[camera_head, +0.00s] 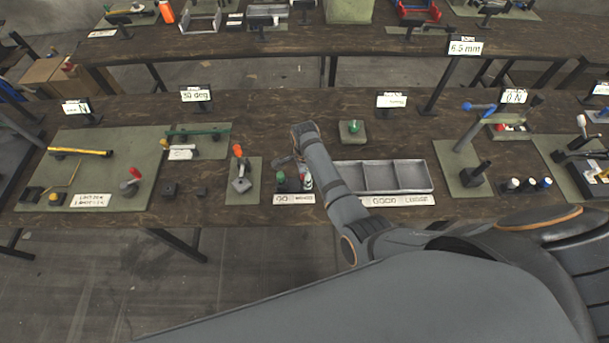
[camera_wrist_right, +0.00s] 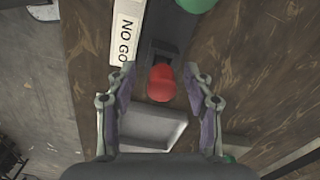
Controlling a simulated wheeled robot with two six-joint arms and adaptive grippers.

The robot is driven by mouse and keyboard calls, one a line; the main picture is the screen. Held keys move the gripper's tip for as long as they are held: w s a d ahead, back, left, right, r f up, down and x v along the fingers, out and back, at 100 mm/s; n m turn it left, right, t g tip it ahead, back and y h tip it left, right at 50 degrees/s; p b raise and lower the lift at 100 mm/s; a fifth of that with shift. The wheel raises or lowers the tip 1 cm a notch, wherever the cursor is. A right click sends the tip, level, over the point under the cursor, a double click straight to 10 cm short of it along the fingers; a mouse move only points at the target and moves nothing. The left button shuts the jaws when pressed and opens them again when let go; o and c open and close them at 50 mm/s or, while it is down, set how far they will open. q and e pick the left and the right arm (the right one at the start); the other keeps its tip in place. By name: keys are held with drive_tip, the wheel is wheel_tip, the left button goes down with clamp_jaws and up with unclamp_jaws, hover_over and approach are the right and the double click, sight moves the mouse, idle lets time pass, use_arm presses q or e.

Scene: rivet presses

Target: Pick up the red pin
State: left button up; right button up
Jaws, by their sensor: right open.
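The red pin (camera_wrist_right: 161,83) shows its rounded red top in the right wrist view, beside a dark block with a square socket. My right gripper (camera_wrist_right: 159,88) is open, with one finger on each side of the red pin in this view and visible gaps to it. I cannot tell how far above the pin the fingertips are. In the head view my right arm reaches over the table, and its gripper (camera_head: 287,161) is above the small pin rack, partly hiding it. My left gripper is not in view.
A green-topped pin (camera_head: 281,177) stands in the rack behind a white label (camera_head: 293,199). A grey divided tray (camera_head: 432,180) lies right of my arm. An orange-handled tool (camera_head: 238,151) stands on a mat to the left. A green knob (camera_head: 354,126) sits on a pad behind.

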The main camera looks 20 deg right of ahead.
drive_tip(key=shift+w+f, duration=0.1)
drive_tip(key=shift+f, duration=0.1)
drive_tip(key=shift+c, duration=0.4)
clamp_jaws()
drive_tip(key=shift+r, duration=0.1)
